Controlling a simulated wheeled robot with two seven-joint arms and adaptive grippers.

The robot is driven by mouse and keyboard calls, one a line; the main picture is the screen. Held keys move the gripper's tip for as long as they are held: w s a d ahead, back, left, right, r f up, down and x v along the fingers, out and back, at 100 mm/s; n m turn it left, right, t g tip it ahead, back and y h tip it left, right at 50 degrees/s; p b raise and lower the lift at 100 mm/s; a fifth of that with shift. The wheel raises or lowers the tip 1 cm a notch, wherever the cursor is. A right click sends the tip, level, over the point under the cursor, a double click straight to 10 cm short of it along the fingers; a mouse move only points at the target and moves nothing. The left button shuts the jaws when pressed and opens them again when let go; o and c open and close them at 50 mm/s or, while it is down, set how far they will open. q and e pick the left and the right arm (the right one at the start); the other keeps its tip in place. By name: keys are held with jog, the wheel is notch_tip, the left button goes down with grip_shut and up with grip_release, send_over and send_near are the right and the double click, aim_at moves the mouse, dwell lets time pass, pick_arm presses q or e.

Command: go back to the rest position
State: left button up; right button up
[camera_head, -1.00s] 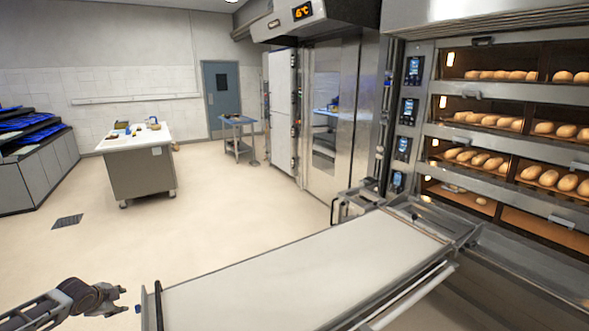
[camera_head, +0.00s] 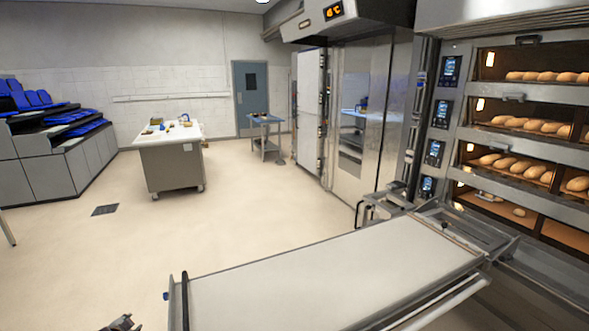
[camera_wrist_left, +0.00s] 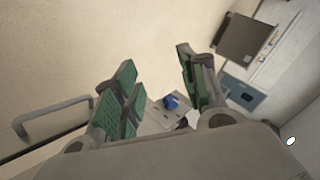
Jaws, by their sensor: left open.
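My left gripper (camera_head: 122,323) shows only as a small dark tip at the bottom edge of the head view, left of the loader. In the left wrist view my left gripper (camera_wrist_left: 160,90) is open, its two green-padded fingers spread with nothing between them. Floor and distant furniture show beyond the fingers. My right gripper is in neither view.
A long pale loader belt (camera_head: 330,275) reaches to the deck ovens (camera_head: 520,120), which hold several loaves. A work table (camera_head: 170,160) stands at the back left, near a stepped rack with blue items (camera_head: 60,160). The floor (camera_head: 90,250) left of the loader is clear.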

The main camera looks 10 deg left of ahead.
pick_arm(q)
jog(key=s+d+f+g+h, duration=0.1)
jog(key=s+d+f+g, duration=0.1)
jog(key=s+d+f, duration=0.85)
jog(key=s+d+f+g+h, duration=0.15)
jog(key=s+d+f, duration=0.55)
jog(key=s+f, duration=0.7)
jog(key=s+d+f+g+h, duration=0.1)
jog(key=s+d+f, duration=0.2)
jog(key=s+d, duration=0.4)
jog(key=s+d+f+n+g, duration=0.1)
jog(key=s+d+f, duration=0.3)
jog(key=s+d, duration=0.4)
jog(key=s+d+f+n+g+h, duration=0.1)
jog(key=s+d+f, duration=0.3)
jog(key=s+d, duration=0.4)
jog(key=d+g, duration=0.1)
jog(key=d, duration=0.4)
jog(key=shift+s+d+f+h, duration=0.2)
jog(key=shift+d+h, duration=0.05)
jog(key=shift+h, duration=0.1)
jog(key=shift+w, duration=0.15)
